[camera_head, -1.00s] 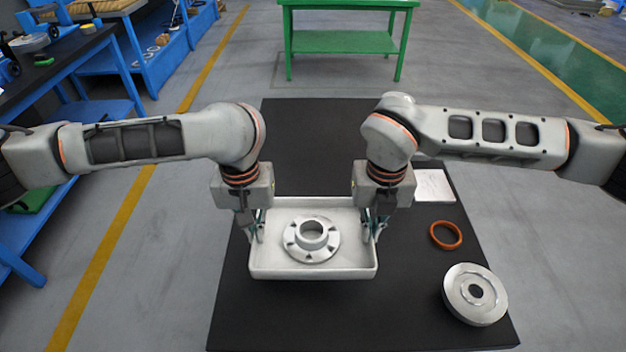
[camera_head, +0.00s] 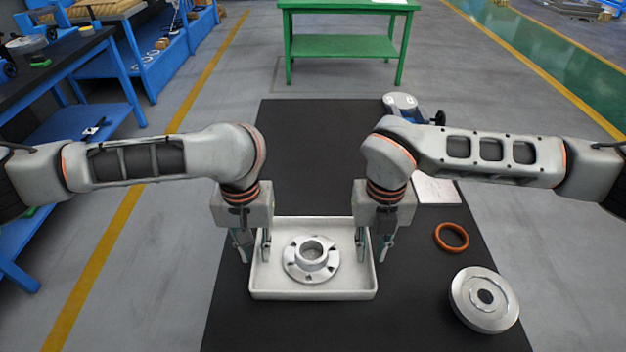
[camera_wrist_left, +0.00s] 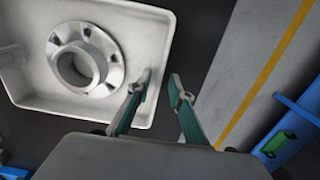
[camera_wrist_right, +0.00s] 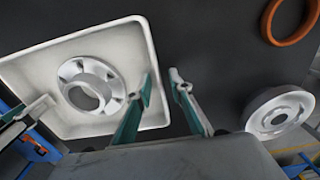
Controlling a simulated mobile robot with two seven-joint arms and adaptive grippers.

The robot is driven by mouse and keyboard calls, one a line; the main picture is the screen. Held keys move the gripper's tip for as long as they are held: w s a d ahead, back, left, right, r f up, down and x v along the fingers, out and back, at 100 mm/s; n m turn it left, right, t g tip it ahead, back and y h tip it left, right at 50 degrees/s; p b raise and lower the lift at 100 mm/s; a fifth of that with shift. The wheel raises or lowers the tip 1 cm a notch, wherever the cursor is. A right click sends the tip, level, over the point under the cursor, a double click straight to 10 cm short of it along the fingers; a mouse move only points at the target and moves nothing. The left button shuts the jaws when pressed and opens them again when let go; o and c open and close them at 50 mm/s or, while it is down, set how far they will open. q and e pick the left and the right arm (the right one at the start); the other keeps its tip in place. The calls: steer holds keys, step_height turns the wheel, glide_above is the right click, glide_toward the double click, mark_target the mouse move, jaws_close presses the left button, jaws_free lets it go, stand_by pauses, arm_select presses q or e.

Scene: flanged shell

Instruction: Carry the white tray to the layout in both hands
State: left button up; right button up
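The white tray (camera_head: 312,294) rests level on the black table top (camera_head: 300,330), as far as I can tell, with a metal flanged part (camera_head: 311,260) inside. My left gripper (camera_head: 254,250) is open, its fingers apart on either side of the tray's left wall. My right gripper (camera_head: 373,250) is open at the right wall, one finger inside and one outside. The left wrist view shows a gap between the left fingertips (camera_wrist_left: 160,76) and the wall between them. The right wrist view shows the right fingertips (camera_wrist_right: 162,75) parted near the tray edge. Nothing on the table is clearly marked as the layout.
To the tray's right lie an orange ring (camera_head: 452,237), a round metal disc (camera_head: 484,299) and a white sheet (camera_head: 437,188). A blue-grey device (camera_head: 405,106) stands at the table's far edge. A green bench (camera_head: 345,46) stands beyond. The table behind the tray is clear.

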arm_select(q)
step_height(320, 180, up, 12)
steer(key=shift+w, duration=0.15)
arm_select(e)
step_height(320, 180, up, 12)
steer(key=shift+w, duration=0.2)
stand_by(0.7)
stand_by(0.4)
